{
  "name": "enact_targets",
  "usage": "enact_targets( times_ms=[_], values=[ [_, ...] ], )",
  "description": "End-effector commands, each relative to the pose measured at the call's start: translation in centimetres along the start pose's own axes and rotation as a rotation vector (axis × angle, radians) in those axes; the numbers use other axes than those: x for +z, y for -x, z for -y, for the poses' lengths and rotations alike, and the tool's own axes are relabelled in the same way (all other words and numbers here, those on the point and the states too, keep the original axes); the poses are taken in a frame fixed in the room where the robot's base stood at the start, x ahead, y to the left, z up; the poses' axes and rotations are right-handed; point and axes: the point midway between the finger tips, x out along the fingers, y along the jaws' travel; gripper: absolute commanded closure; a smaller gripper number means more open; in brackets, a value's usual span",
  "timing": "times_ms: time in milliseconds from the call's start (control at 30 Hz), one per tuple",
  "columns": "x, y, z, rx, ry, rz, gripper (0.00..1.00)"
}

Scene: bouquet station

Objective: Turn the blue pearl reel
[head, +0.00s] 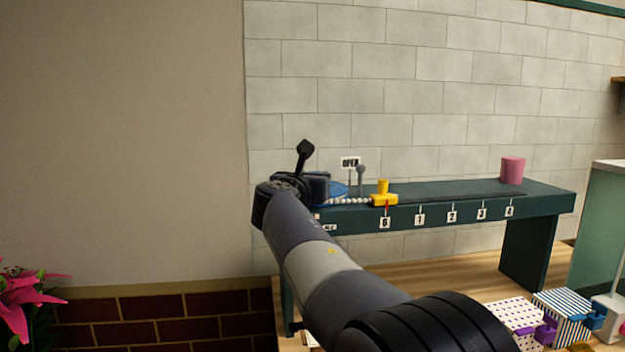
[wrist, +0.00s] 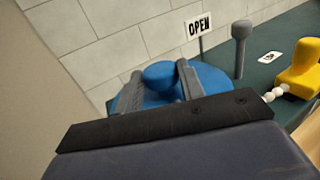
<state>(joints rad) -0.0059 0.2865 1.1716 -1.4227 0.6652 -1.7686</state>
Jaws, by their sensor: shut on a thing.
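The blue pearl reel (head: 338,188) sits at the left end of a dark green bench, mostly hidden behind my arm in the head view. In the wrist view my gripper (wrist: 160,88) is shut on the rounded blue knob of the reel (wrist: 210,78), one grey finger on each side. A string of white pearls (head: 350,201) runs right from the reel to a yellow slider (head: 384,194), which stands at the mark 0. A red pointer shows under the slider. The pearls also show in the wrist view (wrist: 274,94).
The dark green bench (head: 450,192) carries marks 0 to 4 along its front. An OPEN sign (head: 350,162) and a grey post (head: 361,178) stand behind the pearls. A pink cylinder (head: 512,170) stands at the right end. Patterned boxes (head: 565,312) are at lower right.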

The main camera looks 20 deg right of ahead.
Motion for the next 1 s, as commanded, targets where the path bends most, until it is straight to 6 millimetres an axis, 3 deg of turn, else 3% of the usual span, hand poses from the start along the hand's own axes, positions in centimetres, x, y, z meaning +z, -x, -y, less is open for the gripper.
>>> enact_targets(
  times_ms=[567, 600, 867, 1000],
  values=[
    [0.01, 0.04, -0.06, -0.035, 0.001, 0.002, 1.00],
    [0.01, 0.04, -0.06, -0.035, 0.001, 0.002, 0.62],
    [0.01, 0.05, -0.07, -0.035, 0.000, 0.002, 0.41],
    [0.01, 0.05, -0.07, -0.034, -0.001, 0.002, 0.41]
  ],
)
